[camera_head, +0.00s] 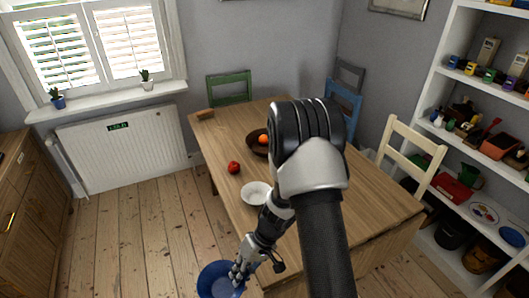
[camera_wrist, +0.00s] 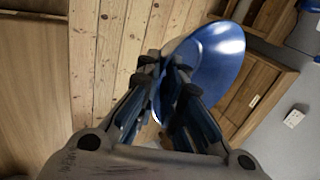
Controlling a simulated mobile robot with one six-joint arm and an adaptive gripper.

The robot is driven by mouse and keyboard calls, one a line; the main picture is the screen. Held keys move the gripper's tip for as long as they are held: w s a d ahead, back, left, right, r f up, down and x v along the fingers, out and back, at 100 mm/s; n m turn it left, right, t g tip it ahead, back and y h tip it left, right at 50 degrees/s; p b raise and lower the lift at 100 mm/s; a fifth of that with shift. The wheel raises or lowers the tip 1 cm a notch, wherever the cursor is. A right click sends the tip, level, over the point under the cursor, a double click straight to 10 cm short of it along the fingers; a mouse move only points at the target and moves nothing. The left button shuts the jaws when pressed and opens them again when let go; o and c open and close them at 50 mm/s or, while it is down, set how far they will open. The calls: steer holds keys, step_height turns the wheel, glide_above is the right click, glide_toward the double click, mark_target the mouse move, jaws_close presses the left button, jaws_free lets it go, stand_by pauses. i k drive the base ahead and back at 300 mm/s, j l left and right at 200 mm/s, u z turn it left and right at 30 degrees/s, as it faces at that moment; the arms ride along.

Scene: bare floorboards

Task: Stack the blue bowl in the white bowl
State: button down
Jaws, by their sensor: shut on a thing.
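The blue bowl (camera_head: 214,281) is at the bottom of the head view, beyond the table's near left edge and over the floor. My gripper (camera_head: 238,277) is shut on its rim. In the wrist view the blue bowl (camera_wrist: 221,60) sits tilted between and beyond the fingertips of my gripper (camera_wrist: 168,80). The white bowl (camera_head: 256,193) stands upright on the table, up and to the right of my gripper. It looks empty, and my arm passes close to its right side.
The wooden table (camera_head: 225,133) also holds a red apple (camera_head: 234,168), a brown bowl (camera_head: 256,143) with an orange fruit (camera_head: 263,139), and a small brown block (camera_head: 205,114). Chairs stand around the table. A white shelf (camera_head: 437,115) is on the right and a wooden cabinet (camera_head: 25,200) on the left.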

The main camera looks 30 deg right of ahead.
mark_target(257, 199)
steer(key=i+j+u, duration=0.15)
steer(key=j, duration=0.2)
steer(key=j+u, duration=0.2)
steer(key=j, duration=0.15)
steer(key=i+j+u, duration=0.15)
steer(key=i+j+z, duration=0.1)
steer(key=i+z, duration=0.25)
steer(key=i, duration=0.2)
steer(key=i+j+z, duration=0.35)
steer(key=i, duration=0.2)
steer(key=i+j+z, duration=0.35)
steer(key=i, duration=0.2)
steer(key=i+l+z, duration=0.2)
steer(key=z, duration=0.25)
steer(key=i+l+z, duration=0.15)
steer(key=z, duration=0.3)
steer(key=i+z, duration=0.6)
steer(key=z, duration=0.3)
